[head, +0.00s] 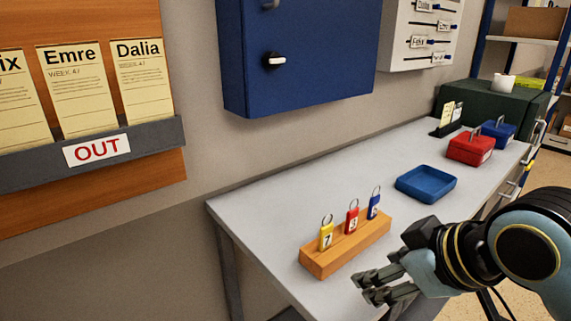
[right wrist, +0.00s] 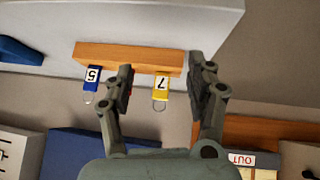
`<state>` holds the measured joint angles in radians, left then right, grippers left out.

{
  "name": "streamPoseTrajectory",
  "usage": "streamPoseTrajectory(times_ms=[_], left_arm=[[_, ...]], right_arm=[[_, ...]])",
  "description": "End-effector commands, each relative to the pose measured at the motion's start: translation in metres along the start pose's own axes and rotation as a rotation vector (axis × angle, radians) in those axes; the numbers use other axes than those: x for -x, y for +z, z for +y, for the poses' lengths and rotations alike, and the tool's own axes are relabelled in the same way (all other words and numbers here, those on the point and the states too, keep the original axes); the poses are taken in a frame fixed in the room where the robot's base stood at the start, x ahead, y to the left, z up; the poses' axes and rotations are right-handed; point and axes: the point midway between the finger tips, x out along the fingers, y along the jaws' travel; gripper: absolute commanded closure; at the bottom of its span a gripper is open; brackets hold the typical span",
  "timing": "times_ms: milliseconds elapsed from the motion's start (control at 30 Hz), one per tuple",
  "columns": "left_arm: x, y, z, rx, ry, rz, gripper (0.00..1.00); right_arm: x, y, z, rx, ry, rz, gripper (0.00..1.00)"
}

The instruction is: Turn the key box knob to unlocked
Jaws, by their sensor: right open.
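The key box (head: 300,55) is a dark blue cabinet on the wall at the top middle of the head view. Its knob (head: 274,61) is white on a dark round base and its handle lies nearly sideways. My right gripper (head: 365,286) is open and empty over the front of the desk, below and to the right of the key box and apart from it. In the right wrist view its two fingers (right wrist: 161,82) stand wide apart. The blue box in that view's lower left (right wrist: 75,150) appears to be the key box. My left gripper is in neither view.
A wooden key rack (head: 345,247) with yellow, red and blue tags stands on the grey desk (head: 265,205) near my right gripper. A blue tray (head: 426,184) and a red box (head: 470,148) lie farther back. A wooden board with cards (head: 95,185) hangs left.

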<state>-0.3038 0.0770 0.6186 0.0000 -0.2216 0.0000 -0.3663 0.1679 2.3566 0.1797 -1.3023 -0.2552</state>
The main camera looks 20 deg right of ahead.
Motion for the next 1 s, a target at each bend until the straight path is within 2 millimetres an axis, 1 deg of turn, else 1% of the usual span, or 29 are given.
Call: streamPoseTrajectory(times_ms=[33,67,100,167,200,267,300,367,400,433,500,567,633,767,1000], left_arm=[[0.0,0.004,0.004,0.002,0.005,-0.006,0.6],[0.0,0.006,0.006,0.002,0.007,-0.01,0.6],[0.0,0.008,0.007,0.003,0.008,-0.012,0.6],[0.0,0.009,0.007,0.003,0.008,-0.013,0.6],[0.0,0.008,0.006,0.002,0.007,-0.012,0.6],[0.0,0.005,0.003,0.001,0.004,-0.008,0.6],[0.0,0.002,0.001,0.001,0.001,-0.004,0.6],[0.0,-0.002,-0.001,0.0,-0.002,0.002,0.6],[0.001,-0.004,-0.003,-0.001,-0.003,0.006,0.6],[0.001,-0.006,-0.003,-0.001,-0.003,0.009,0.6],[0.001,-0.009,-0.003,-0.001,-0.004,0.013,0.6],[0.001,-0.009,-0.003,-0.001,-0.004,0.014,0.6],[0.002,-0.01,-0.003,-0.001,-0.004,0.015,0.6],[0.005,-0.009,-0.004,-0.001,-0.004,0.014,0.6],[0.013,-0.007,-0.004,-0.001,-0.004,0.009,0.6]], right_arm=[[-0.003,-0.03,0.007,0.05,0.0,0.084,0.44],[-0.004,-0.048,0.011,0.085,0.001,0.136,0.44],[-0.005,-0.073,0.016,0.129,0.004,0.208,0.44],[-0.003,-0.11,0.025,0.195,0.016,0.318,0.44],[0.001,-0.135,0.031,0.238,0.028,0.39,0.44],[0.009,-0.172,0.04,0.298,0.054,0.5,0.44],[0.016,-0.196,0.047,0.337,0.075,0.57,0.44],[0.029,-0.23,0.057,0.389,0.113,0.673,0.44],[0.039,-0.25,0.064,0.42,0.139,0.734,0.44],[0.045,-0.263,0.068,0.439,0.159,0.774,0.44],[0.059,-0.286,0.076,0.471,0.197,0.847,0.44],[0.065,-0.298,0.081,0.486,0.218,0.881,0.44],[0.066,-0.307,0.083,0.491,0.228,0.901,0.44],[0.056,-0.323,0.083,0.489,0.228,0.904,0.44],[0.026,-0.361,0.082,0.49,0.227,0.901,0.44]])
